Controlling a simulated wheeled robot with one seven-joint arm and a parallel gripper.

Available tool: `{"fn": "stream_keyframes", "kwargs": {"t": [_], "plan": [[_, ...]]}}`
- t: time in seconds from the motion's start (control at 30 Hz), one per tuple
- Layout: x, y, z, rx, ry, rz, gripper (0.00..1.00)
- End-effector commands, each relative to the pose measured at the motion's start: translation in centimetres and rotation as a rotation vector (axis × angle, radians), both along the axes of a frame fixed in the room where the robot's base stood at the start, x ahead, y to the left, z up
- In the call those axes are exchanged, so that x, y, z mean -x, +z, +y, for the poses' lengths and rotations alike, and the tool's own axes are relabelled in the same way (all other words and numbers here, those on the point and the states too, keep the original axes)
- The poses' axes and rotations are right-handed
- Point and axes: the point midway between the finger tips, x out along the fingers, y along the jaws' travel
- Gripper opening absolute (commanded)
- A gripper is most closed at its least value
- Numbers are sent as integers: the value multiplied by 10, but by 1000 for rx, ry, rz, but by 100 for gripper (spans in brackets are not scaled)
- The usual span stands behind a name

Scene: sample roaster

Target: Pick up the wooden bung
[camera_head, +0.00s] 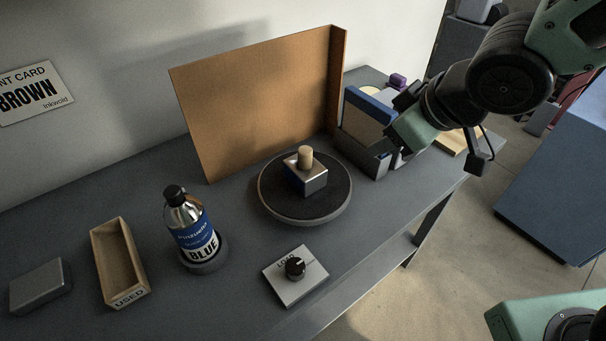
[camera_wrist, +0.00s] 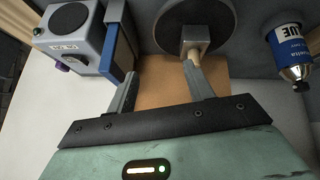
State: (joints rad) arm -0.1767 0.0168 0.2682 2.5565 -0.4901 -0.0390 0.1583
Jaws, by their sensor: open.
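The wooden bung (camera_head: 305,155) is a short pale cylinder standing upright on a small metal block (camera_head: 316,183), which sits on a round dark turntable (camera_head: 270,205). In the wrist view the bung (camera_wrist: 192,50) shows at the top centre, close to the right-hand finger in the picture; I cannot tell the gap in depth. My gripper (camera_wrist: 159,68) is open with nothing between its fingers. In the head view my gripper's green body is to the right of the turntable, by the blue-and-grey box; its fingertips are not clear there.
A brown upright board (camera_head: 255,100) stands behind the turntable. A blue-labelled bottle (camera_head: 195,235) stands to its left, with a wooden USED tray (camera_head: 120,258) beyond. A knob control (camera_head: 296,275) lies in front. A blue-and-grey box (camera_head: 366,125) stands right of the turntable.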

Motion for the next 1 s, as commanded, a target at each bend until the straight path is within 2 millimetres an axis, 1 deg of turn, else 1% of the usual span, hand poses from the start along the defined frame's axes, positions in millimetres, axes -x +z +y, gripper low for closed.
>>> {"fn": "stream_keyframes", "kwargs": {"t": [0.03,0.1,0.2,0.27,0.33,0.4,0.5,0.6,0.73,0.87,1.0], "plan": [[-9,-11,-2,-23,14,-30,52],[-22,-18,-2,-67,52,-82,52],[-38,-30,-2,-156,131,-158,52],[-43,-39,-2,-227,194,-196,52],[-43,-46,0,-315,269,-222,52],[-37,-50,0,-398,340,-231,52],[-26,-53,0,-495,415,-228,52],[-17,-53,-1,-557,464,-217,52],[-13,-49,1,-589,487,-209,52],[-15,-45,7,-595,490,-207,52],[-18,-48,15,-595,489,-206,52]]}}
